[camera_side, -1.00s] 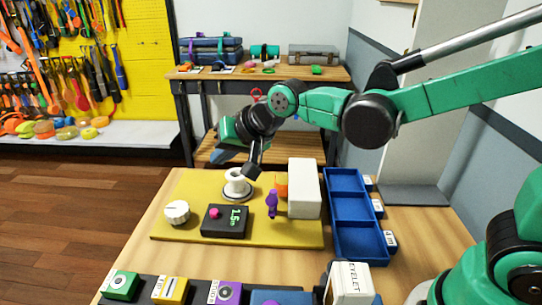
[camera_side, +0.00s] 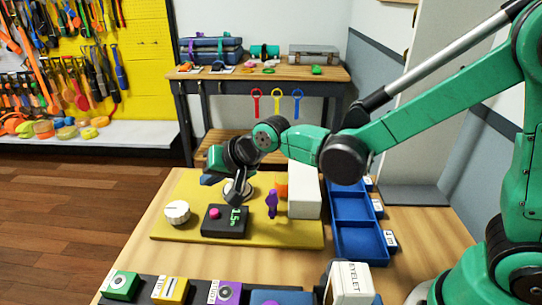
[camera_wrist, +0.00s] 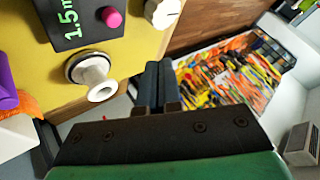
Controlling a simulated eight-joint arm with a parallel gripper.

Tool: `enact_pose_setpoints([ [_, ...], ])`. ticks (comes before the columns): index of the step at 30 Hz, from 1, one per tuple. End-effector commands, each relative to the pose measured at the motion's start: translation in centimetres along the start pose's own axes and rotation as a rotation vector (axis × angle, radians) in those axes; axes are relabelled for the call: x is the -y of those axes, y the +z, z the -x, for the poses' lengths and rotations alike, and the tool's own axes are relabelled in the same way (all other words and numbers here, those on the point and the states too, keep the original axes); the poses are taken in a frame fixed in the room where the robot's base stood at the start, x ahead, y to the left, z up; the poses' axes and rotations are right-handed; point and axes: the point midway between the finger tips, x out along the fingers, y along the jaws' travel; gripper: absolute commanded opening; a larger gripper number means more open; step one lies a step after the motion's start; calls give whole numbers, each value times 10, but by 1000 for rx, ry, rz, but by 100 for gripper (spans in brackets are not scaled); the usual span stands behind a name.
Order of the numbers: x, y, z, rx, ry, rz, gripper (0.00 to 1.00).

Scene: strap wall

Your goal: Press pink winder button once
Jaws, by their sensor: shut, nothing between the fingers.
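The pink winder button (camera_side: 214,213) sits on the black box with a green "1.5m" display (camera_side: 232,222) on the yellow board. In the wrist view the pink button (camera_wrist: 112,17) is at the top, beside the "1.5m" text. My gripper (camera_side: 235,200) is shut and empty. In the side view its tip appears just behind the black box, right of the button and in front of the white spool. In the wrist view the shut fingers (camera_wrist: 158,85) point past the white spool (camera_wrist: 92,75), apart from the button. The exact height above the board is hard to tell.
A white knob (camera_side: 177,211) stands left of the box. A purple piece (camera_side: 272,203), an orange part (camera_side: 281,185) and a white block (camera_side: 305,190) stand right. Blue trays (camera_side: 357,233) lie farther right. Colored modules (camera_side: 170,289) line the front edge.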

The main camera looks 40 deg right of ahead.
Motion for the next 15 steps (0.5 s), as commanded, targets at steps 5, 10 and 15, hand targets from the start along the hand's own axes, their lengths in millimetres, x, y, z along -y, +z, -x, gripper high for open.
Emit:
enact_pose_setpoints([
  [5, -13, 13, -17, 0, 0, 0, 0],
  [10, -20, 20, -28, 0, 0, 0, 0],
  [15, -24, 24, -32, 0, 0, 0, 0],
])
